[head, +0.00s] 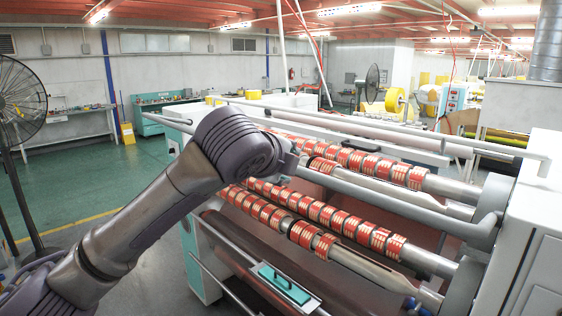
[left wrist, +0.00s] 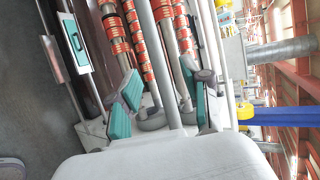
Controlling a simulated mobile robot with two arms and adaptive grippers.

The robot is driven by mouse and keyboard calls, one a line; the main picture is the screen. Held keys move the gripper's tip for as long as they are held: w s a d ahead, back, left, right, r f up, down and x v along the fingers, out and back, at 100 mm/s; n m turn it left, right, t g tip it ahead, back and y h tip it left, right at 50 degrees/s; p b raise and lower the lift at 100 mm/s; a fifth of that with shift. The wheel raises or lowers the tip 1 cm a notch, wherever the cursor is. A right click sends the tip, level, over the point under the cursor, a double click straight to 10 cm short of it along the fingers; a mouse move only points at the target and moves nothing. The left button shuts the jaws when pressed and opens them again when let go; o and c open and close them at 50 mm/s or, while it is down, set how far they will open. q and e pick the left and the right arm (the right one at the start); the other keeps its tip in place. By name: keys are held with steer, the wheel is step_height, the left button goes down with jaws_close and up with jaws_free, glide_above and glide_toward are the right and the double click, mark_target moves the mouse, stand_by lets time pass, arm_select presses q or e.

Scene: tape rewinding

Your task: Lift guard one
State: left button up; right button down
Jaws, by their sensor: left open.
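No label marks guard one. A long light-grey bar (head: 400,205) crosses the machine between the rows of red tape rolls and fits a guard bar. It also shows in the left wrist view (left wrist: 156,50), running between the teal pads of my left gripper (left wrist: 165,88). The left gripper is open, one pad on each side of the bar. I cannot tell whether either pad touches it. My right gripper is in neither view.
Red tape rolls (head: 316,212) sit on several shafts around the bar. A plate with a teal handle (head: 285,284) is at the machine's lower front. A white end housing (head: 535,240) stands at right.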

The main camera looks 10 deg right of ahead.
arm_select(q)
steer(key=v, duration=0.4)
steer(key=shift+d, duration=0.1)
steer(key=shift+w, duration=0.1)
